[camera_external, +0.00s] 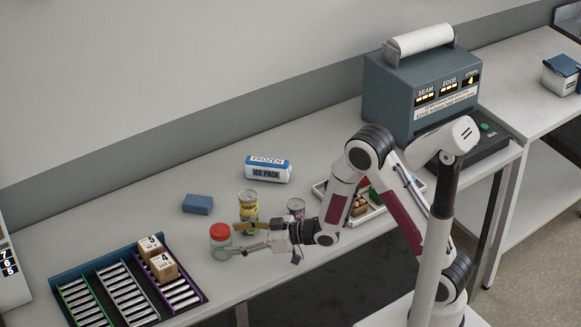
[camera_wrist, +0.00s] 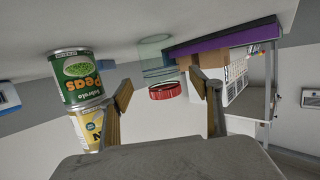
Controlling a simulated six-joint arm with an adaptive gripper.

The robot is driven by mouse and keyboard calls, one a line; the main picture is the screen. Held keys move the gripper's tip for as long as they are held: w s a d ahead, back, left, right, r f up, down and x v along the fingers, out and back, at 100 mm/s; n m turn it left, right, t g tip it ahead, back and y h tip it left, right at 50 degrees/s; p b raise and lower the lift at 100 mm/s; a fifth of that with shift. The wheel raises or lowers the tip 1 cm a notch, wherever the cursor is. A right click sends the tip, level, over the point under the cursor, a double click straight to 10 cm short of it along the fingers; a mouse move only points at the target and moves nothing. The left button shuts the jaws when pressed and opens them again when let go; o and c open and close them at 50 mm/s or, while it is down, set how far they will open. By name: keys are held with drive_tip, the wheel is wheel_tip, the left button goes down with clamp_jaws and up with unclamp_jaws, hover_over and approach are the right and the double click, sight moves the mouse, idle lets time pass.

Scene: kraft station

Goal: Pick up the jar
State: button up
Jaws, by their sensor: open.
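The jar (camera_external: 220,241) stands upright on the table, with a red lid and a clear greenish body. In the wrist view, which is upside down, its red lid (camera_wrist: 166,91) and glass body (camera_wrist: 155,58) show between and beyond the fingertips. My gripper (camera_external: 237,240) is open and low over the table, just right of the jar, pointing at it with one finger toward each side. The wrist view shows both fingers (camera_wrist: 163,88) spread and nothing gripped. I cannot tell whether a finger touches the jar.
A yellow can (camera_external: 248,197) stands close behind the fingers; the wrist view shows a green peas can (camera_wrist: 78,78) below it.

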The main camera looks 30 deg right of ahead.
sight(229, 240)
drive_tip(key=shift+x, duration=2.6)
drive_tip(key=shift+a+r, duration=0.1)
drive_tip(key=shift+r, duration=0.05)
drive_tip(key=c, duration=1.3)
